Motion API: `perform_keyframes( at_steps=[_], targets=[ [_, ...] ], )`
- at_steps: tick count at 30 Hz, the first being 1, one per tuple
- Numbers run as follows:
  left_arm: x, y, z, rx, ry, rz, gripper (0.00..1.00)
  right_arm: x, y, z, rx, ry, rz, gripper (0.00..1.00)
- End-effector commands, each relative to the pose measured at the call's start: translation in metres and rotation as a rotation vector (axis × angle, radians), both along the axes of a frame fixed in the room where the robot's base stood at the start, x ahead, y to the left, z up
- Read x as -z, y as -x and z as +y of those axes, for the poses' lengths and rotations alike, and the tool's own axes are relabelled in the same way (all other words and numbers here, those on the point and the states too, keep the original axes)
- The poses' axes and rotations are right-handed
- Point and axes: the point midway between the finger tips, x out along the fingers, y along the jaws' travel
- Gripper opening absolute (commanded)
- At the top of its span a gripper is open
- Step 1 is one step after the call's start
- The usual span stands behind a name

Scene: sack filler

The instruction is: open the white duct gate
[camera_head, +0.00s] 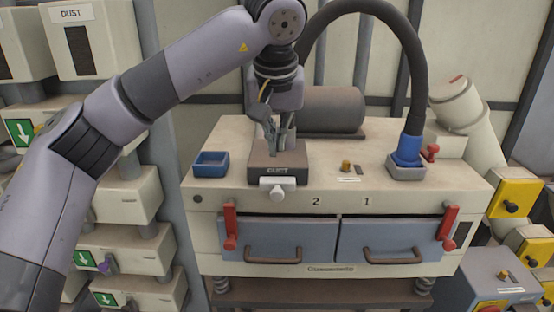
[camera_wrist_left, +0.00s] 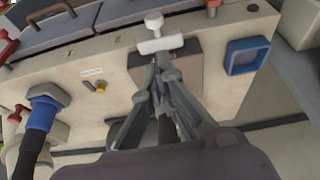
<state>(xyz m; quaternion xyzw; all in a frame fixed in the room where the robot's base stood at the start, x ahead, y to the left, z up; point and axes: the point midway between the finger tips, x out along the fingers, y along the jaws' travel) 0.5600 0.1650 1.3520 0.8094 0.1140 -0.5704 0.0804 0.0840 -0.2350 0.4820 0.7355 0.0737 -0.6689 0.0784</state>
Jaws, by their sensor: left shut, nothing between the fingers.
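My left gripper (camera_head: 273,150) points down over the DUST block, behind the white gate. It is shut and empty. In the left wrist view its fingertips (camera_wrist_left: 166,66) appear close to the gate's bar; I cannot tell whether they touch. My right gripper is not in view.
A blue square tray (camera_head: 211,165) sits left of the block. A black hose (camera_head: 417,80) with a blue end (camera_head: 408,149) stands at the right. A brass knob (camera_head: 346,166) lies between. Two grey drawers with red levers (camera_head: 230,228) are below. The front middle top is clear.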

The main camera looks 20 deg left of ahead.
Motion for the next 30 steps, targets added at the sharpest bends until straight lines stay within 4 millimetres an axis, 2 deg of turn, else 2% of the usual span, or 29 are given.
perform_keyframes(
  at_steps=[12, 16, 21, 30],
  targets=[
    [0.065, -0.021, 0.006, 0.000, 0.000, 0.005, 0.00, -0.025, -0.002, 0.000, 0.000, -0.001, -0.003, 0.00],
    [0.080, -0.027, 0.008, -0.001, 0.001, 0.004, 0.00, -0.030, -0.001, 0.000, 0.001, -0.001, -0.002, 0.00],
    [0.090, -0.030, 0.009, 0.000, 0.002, 0.003, 0.00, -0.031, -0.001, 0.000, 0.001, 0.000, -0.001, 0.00],
    [0.091, -0.030, 0.008, 0.000, 0.001, 0.002, 0.00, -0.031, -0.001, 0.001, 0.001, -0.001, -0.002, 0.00]
  ],
)
